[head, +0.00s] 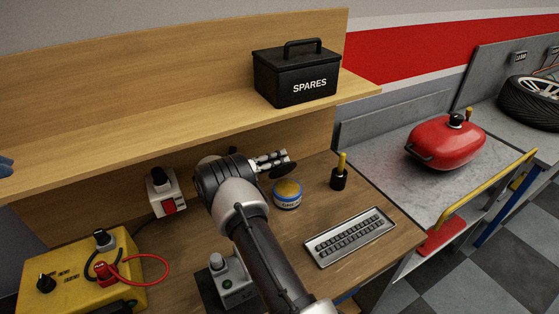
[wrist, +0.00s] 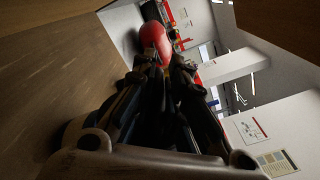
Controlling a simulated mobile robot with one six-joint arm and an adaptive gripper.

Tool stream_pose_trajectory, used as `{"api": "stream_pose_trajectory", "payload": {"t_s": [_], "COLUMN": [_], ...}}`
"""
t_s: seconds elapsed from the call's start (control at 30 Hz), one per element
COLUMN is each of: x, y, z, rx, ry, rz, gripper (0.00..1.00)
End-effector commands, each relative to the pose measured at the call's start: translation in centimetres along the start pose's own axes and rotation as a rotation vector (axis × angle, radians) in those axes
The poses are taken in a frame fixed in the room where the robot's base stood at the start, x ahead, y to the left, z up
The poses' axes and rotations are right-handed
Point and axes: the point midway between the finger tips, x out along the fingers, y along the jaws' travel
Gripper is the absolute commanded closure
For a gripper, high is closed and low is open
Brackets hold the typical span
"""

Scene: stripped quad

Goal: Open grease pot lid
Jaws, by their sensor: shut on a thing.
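The grease pot (head: 287,197) is a small white and blue tub on the wooden bench. Its top is open and yellow-brown grease shows inside. My gripper (head: 275,159) is above the pot and a little to its left in the picture. It is shut on a dark round lid (head: 284,170), which is tilted and held apart from the pot. In the wrist view my gripper (wrist: 163,68) shows as dark fingers close together, and the lid cannot be made out there.
A black pot with a yellow handle (head: 340,173) stands right of the grease pot. A metal tray (head: 350,238) lies in front. A shelf (head: 190,110) with a black SPARES box (head: 297,75) overhangs the bench behind. A yellow box (head: 75,275) stands left.

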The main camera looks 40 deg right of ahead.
Motion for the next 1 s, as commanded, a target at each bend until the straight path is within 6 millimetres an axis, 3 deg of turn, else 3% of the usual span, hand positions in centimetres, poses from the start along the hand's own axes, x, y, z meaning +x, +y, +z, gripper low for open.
{"api": "stream_pose_trajectory", "payload": {"t_s": [0.27,0.3,0.53,1.0], "x": [-0.18,-0.18,-0.11,-0.02], "y": [0.27,0.28,0.21,-0.24], "z": [0.13,0.12,-0.02,-0.30], "rx": [0.005,0.004,0.002,0.047], "ry": [-0.006,-0.006,-0.002,0.001], "rz": [0.009,0.009,0.006,0.002], "gripper": [1.00,0.85,0.69,0.69]}}
